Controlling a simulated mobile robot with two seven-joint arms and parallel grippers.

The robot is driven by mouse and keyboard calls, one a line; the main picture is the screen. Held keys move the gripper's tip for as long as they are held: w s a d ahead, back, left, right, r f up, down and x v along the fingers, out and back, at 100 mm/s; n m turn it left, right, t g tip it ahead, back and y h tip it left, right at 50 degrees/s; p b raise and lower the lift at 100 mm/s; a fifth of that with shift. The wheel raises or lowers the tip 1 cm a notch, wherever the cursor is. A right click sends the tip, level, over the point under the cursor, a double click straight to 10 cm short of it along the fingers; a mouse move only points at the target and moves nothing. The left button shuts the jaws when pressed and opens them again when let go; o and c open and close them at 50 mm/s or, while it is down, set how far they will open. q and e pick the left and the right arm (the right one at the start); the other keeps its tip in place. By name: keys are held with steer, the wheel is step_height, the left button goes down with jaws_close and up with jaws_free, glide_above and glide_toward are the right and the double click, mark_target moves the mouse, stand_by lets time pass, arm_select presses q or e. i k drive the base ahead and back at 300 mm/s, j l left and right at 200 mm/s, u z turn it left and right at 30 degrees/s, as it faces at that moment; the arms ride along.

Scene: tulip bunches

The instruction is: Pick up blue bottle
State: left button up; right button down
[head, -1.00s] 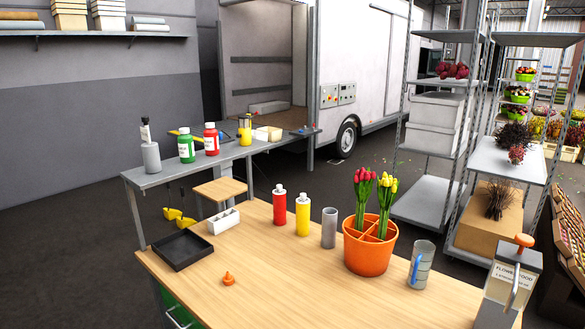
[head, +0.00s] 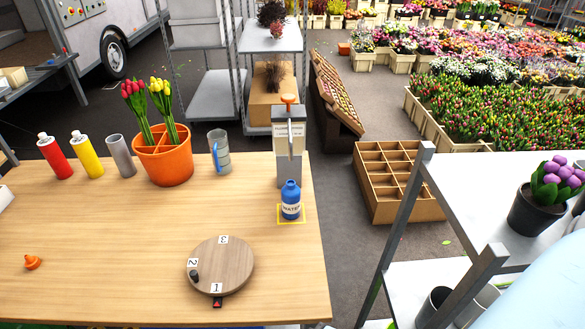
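The blue bottle (head: 291,200) stands upright on a yellow-edged square mark (head: 282,221) near the right edge of the wooden table (head: 120,250). Neither of my grippers shows in the head view, and nothing holds the bottle.
A round wooden turntable (head: 228,264) with number tags lies left of and nearer than the bottle. An orange pot (head: 163,160) with tulips and a clear jug (head: 218,150) stand behind. A white shelf (head: 500,200) with a potted purple plant (head: 548,200) is at right.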

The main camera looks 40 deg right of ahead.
mark_target(290, 193)
steer(key=z, duration=1.05)
